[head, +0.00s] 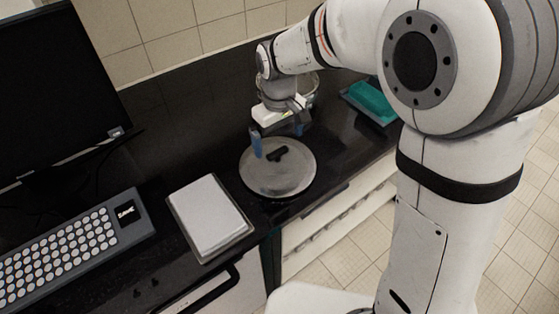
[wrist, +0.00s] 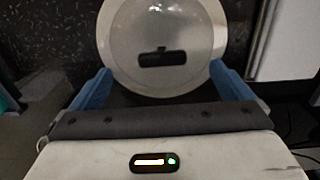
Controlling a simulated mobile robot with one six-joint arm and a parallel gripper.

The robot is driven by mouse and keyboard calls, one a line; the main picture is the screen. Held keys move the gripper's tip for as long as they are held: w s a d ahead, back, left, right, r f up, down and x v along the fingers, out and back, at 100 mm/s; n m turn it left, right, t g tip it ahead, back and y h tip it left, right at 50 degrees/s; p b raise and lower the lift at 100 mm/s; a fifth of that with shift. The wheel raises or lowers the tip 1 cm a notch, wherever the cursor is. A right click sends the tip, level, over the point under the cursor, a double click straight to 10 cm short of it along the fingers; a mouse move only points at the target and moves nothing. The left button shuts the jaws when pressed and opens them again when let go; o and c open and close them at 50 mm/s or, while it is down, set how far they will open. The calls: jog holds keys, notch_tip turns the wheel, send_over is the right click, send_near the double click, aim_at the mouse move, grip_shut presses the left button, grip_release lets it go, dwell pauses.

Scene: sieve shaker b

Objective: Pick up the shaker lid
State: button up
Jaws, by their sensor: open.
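The shaker lid (head: 262,180) is a round pale grey disc with a black bar handle (head: 278,154) near its middle. It lies flat on the black bench near the front edge. In the wrist view the lid (wrist: 125,70) and its dark handle (wrist: 162,58) lie ahead between the fingers. My gripper (head: 277,141) is open, with blue fingers, above the far side of the lid. In the wrist view my gripper (wrist: 160,80) has its fingers wide apart with nothing between them in its grasp. Whether a finger touches the lid cannot be told.
A white-topped flat box (head: 210,217) lies left of the lid, with a keyboard (head: 60,250) and monitor (head: 50,85) further left. A teal item in a tray (head: 371,101) lies to the right.

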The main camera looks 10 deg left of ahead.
aim_at(278, 153)
notch_tip(278, 153, down, 6)
jog(key=shift+a+f+p, duration=0.1)
jog(key=shift+a+p, duration=0.05)
jog(key=shift+p, duration=0.35)
jog(key=shift+c, duration=0.2)
jog(key=shift+s, duration=0.15)
jog(key=c, duration=1.5)
jog(key=shift+o, duration=0.2)
jog(key=shift+f, duration=0.1)
